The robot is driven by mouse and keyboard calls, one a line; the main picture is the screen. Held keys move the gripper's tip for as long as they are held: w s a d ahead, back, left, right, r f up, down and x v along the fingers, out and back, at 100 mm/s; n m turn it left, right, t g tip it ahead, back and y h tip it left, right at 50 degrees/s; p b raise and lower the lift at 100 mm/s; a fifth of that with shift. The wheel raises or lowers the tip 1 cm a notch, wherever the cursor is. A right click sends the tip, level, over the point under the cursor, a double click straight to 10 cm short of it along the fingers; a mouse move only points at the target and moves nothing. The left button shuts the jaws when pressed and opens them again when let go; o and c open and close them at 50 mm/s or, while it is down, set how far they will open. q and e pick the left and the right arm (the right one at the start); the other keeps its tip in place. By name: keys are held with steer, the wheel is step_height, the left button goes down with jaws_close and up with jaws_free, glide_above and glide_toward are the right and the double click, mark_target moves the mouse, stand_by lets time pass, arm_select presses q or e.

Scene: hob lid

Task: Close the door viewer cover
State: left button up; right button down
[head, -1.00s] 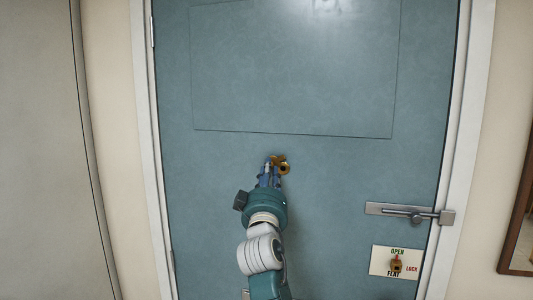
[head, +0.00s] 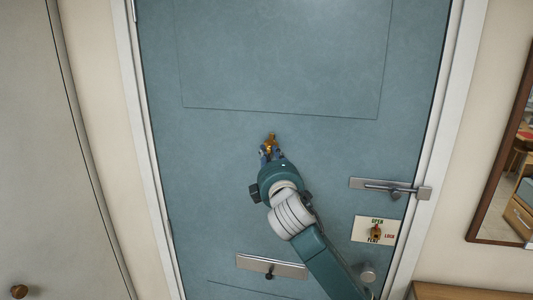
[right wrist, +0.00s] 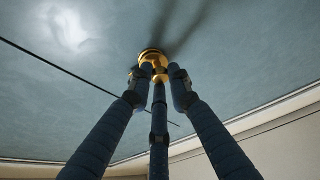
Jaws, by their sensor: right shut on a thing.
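The door viewer (head: 271,138) is a small brass fitting on the blue-green door, just below the large panel outline. In the right wrist view its round brass base (right wrist: 153,56) sits against the door, with a brass piece, the cover, between the fingertips. My right gripper (head: 271,155) reaches up to it from below, its blue fingers shut on the cover. It also shows in the right wrist view (right wrist: 159,76). The fingers hide part of the viewer, and I cannot tell whether its hole is covered. My left gripper is not in view.
A metal latch (head: 391,189) and an OPEN/LOCK plate (head: 362,236) are on the door's right side. A mail slot plate (head: 270,265) is low on the door. A mirror (head: 505,190) hangs at right. The door around the viewer is clear.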

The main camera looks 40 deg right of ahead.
steer(key=shift+s+d+n+g, duration=0.15)
steer(key=shift+n+g, duration=0.15)
steer(key=shift+n, duration=0.4)
steer(key=c, duration=1.6)
jaws_free()
steer(key=shift+s, duration=0.2)
steer(key=v, duration=1.1)
steer(key=shift+s+r, duration=0.1)
steer(key=shift+s, duration=0.2)
